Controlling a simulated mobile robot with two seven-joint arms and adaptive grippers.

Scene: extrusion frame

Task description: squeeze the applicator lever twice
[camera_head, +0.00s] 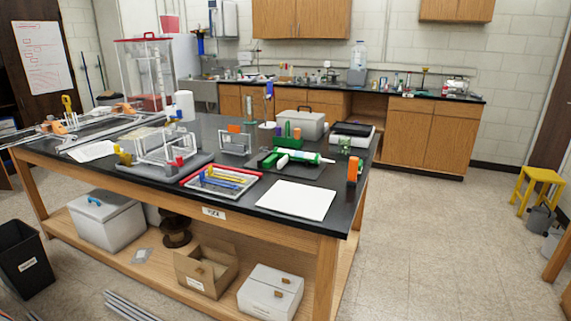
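What looks like the applicator (305,157), a white and green tube-shaped tool, lies on its side on a dark mat (308,174) on the near workbench. Its lever is too small to make out for sure. Green parts lie close to it on the left. Neither of my grippers shows in the head view.
The black-topped workbench (225,204) also bears a white sheet (297,199), a red-edged tray (221,180) with coloured tools, small frames (166,147), a grey case (300,123) and an orange item (353,169) at the right edge. Open floor (440,230) lies to the right.

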